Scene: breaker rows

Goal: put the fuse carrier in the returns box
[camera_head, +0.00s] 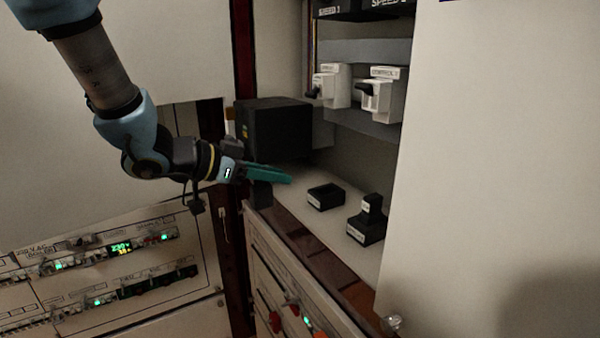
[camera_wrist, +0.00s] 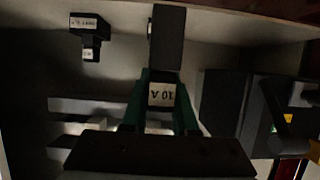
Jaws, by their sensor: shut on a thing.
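My gripper (camera_head: 272,174) has teal fingers and reaches in from the left, over the left edge of the pale shelf. It is shut on the fuse carrier (camera_wrist: 162,95), a dark block with a white "10 A" label between the fingers in the wrist view. In the head view, the carrier's dark body (camera_head: 261,193) hangs below the fingers. A small open black box (camera_head: 325,196) with a white label sits on the shelf to the right and looks empty. A second small black labelled box (camera_head: 365,232) has a black block (camera_head: 372,207) standing in or on it. I cannot read which label means returns.
A large black box (camera_head: 273,130) with a yellow mark stands just behind my gripper. White breaker units (camera_head: 382,94) sit on a rail above the shelf (camera_head: 300,205). A tall pale panel (camera_head: 480,150) bounds the right; breaker rows (camera_head: 110,260) are at lower left.

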